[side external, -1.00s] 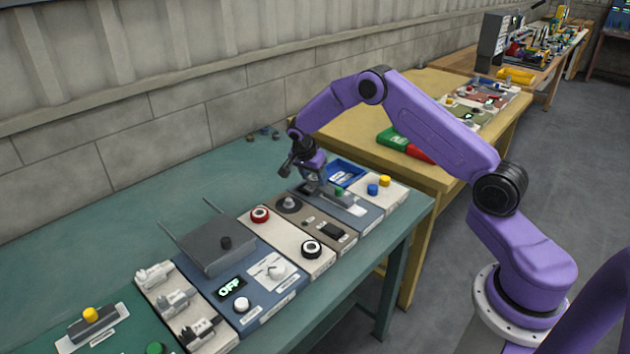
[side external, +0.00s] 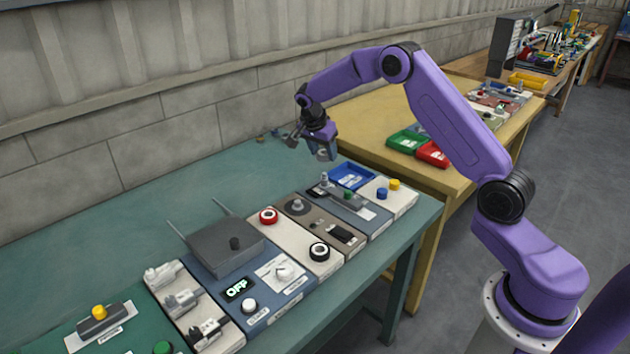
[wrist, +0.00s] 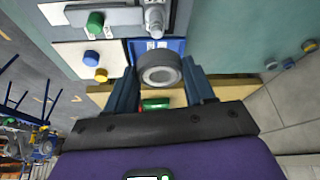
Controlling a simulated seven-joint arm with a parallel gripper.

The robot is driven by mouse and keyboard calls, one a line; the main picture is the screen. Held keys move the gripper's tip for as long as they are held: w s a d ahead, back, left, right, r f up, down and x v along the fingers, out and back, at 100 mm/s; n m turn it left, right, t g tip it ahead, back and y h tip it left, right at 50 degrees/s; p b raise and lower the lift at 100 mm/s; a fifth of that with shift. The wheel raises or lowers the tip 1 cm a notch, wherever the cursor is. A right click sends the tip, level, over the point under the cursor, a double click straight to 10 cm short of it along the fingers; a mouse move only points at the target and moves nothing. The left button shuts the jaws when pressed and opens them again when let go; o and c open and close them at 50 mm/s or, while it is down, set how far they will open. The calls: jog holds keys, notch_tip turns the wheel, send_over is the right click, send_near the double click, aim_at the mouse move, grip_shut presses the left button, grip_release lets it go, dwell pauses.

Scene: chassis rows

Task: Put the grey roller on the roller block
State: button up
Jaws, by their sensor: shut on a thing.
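My gripper (side external: 318,148) is raised above the far right part of the green table. In the wrist view (wrist: 160,88) its jaws are shut on the grey roller (wrist: 160,66), a short hollow cylinder seen end-on. A blue-grey panel below carries a raised grey block (side external: 345,199), a green button (wrist: 95,22) and an upright grey post (wrist: 154,18). I cannot tell for certain which part is the roller block.
A blue tray (side external: 351,175) sits behind a white panel with blue and yellow buttons (side external: 389,191). Green (side external: 407,141) and red (side external: 433,154) trays stand on the yellow table. Several control panels line the green table's front; its back is mostly clear.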

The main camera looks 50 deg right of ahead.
jog(key=s+a+r+n, duration=0.2)
jog(key=s+a, duration=0.6)
jog(key=a, duration=0.4)
jog(key=s+a+n+t, duration=0.25)
jog(key=s+a, duration=0.35)
jog(key=s, duration=0.8)
send_over(292, 236)
jog(key=s+a, duration=0.1)
jog(key=shift+g+y, duration=0.3)
jog(key=shift+g, duration=0.15)
notch_tip(292, 236, down, 10)
jog(key=shift+w+f, duration=0.2)
jog(key=shift+f, duration=1.55)
jog(key=shift+f, duration=0.15)
jog(key=o, duration=1)
